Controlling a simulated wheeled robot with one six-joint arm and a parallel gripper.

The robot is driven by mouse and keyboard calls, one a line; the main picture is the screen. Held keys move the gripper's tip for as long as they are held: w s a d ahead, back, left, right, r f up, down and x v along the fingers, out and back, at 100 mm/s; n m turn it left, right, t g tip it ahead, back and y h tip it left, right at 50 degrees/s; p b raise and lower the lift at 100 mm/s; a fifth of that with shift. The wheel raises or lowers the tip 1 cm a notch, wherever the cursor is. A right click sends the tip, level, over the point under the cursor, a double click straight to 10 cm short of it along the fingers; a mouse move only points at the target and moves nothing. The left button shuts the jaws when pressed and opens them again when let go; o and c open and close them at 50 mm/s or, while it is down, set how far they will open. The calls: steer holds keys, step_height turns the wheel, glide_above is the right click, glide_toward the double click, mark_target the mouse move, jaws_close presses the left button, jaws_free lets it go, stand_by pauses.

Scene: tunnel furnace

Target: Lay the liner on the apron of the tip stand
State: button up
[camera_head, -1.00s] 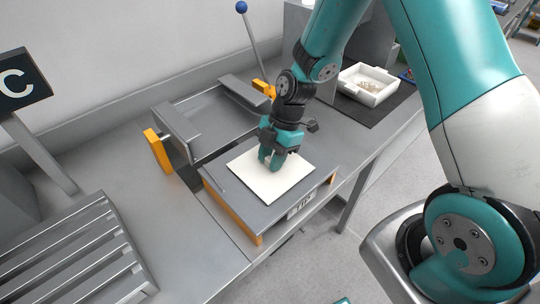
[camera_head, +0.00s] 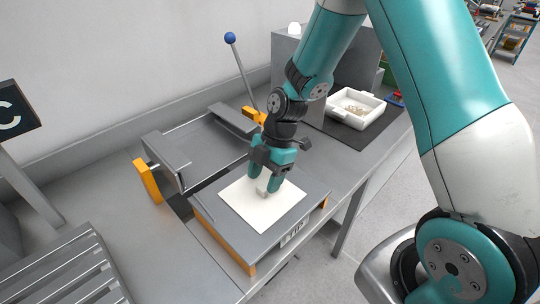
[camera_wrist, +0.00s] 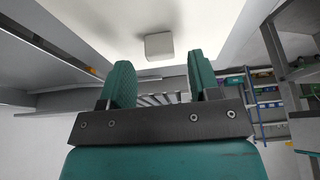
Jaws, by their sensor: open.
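The liner (camera_head: 245,208) is a thin white square sheet with a small pale grip block (camera_head: 262,193) near its middle. It lies flat on the grey apron (camera_head: 215,212) of the tip stand, with grey margin showing around it. My gripper (camera_head: 264,184) is open above the liner, its teal fingers apart. In the wrist view the block (camera_wrist: 158,45) shows just beyond the gap between my fingertips (camera_wrist: 160,70), apart from both. The tip stand's tray (camera_head: 205,145) lies behind the apron, with a blue-knobbed lever (camera_head: 241,70).
A white box (camera_head: 355,108) with grainy contents stands on a dark mat at the back right. A slatted rack (camera_head: 65,270) is at the lower left, below a "C" sign (camera_head: 15,115). Bare bench (camera_head: 120,220) lies left of the apron.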

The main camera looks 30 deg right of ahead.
steer(key=s+b+v, duration=0.1)
steer(key=b+v, duration=0.1)
steer(key=v, duration=0.8)
steer(key=s+a+r+m, duration=0.4)
steer(key=s+m, duration=0.3)
steer(key=s, duration=0.2)
steer(key=s+a+r+m+t, duration=0.1)
steer(key=s+a+r+m, duration=0.4)
steer(key=s, duration=0.5)
steer(key=m, duration=0.2)
steer(key=shift+s+a+r+m, duration=0.2)
steer(key=shift+a+r+m, duration=0.1)
steer(key=shift+r, duration=0.1)
steer(key=shift+d, duration=0.1)
